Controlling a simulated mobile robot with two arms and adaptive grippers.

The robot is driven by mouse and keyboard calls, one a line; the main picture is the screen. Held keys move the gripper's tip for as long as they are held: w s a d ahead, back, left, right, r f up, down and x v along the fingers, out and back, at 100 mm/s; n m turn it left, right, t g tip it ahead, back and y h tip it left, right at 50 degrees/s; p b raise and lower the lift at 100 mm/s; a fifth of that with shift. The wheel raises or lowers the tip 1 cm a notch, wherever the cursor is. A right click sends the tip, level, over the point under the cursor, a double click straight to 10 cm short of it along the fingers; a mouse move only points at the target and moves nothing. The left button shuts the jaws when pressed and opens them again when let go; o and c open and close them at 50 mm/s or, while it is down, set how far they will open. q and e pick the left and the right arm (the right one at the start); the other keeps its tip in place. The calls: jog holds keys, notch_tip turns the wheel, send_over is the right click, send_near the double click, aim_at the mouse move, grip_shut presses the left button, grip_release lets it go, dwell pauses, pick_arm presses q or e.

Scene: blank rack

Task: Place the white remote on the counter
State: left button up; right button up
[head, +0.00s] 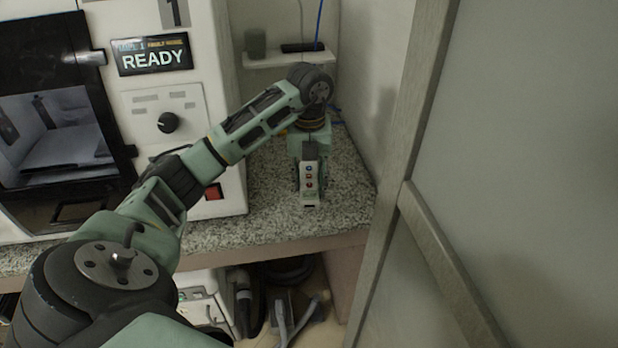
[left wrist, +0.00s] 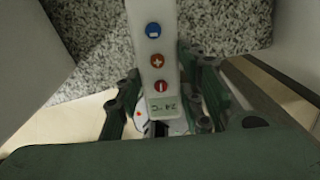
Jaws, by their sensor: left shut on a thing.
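My left gripper (head: 308,178) reaches in over the granite counter (head: 348,190) and points down. It is shut on the white remote (head: 309,186), which shows blue, orange and red buttons. The remote hangs roughly upright in the head view, near the counter's right part. I cannot tell whether the remote touches the counter. My right gripper is not in view.
A white machine with a READY screen (head: 153,56) stands on the counter at left. A small shelf (head: 290,60) holds a grey cup (head: 256,44) and a dark object. A wall and wooden-framed panel (head: 400,180) bound the right. Hoses lie below the counter. Some counter around the gripper is clear.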

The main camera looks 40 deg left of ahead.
aim_at(308, 171)
pick_arm(q)
jog(key=w+a+f, duration=0.2)
jog(key=w+a, duration=0.1)
jog(key=w+a+f, duration=0.3)
jog(key=shift+w+f+p, duration=0.1)
jog(key=shift+w+p, duration=0.05)
jog(key=shift+p, duration=0.2)
jog(key=shift+f+p, duration=0.4)
jog(key=shift+f, duration=1.6)
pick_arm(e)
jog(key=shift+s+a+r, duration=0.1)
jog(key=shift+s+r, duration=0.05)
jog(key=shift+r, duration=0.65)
pick_arm(q)
jog(key=shift+f, duration=0.1)
jog(key=shift+f, duration=0.1)
jog(key=o, duration=1.2)
